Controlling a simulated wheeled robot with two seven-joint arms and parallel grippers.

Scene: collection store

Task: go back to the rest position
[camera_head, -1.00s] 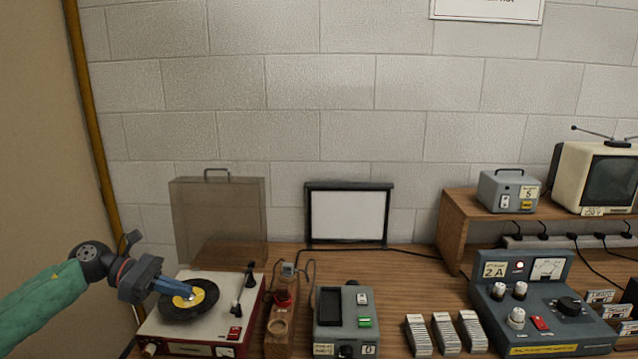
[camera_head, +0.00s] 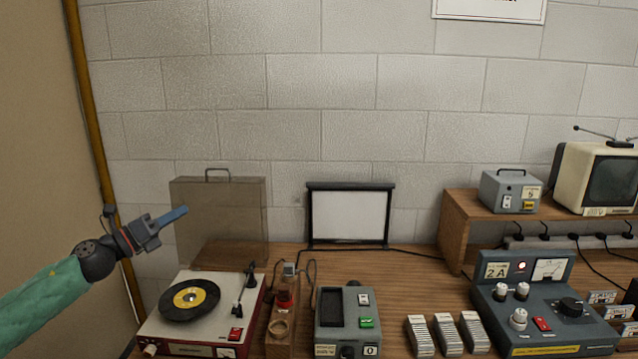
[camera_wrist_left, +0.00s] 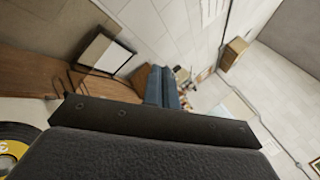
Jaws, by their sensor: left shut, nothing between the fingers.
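My left gripper (camera_head: 178,215) is shut and empty. In the head view it is raised at the left, above and apart from the record player (camera_head: 208,324), with its blue fingers pointing up and to the right in front of the smoky lid. The shut blue fingers also show in the left wrist view (camera_wrist_left: 162,88). A black record with a yellow label (camera_head: 190,299) lies on the record player, and its edge shows in the left wrist view (camera_wrist_left: 14,146). My right gripper is in neither view.
The record player's smoky lid (camera_head: 225,222) stands open behind. To the right are a wooden stand with a red part (camera_head: 283,320), a grey box with a green button (camera_head: 346,318), card stacks (camera_head: 445,333) and a blue-grey power unit (camera_head: 540,318). A yellow pipe (camera_head: 92,130) runs up the left wall.

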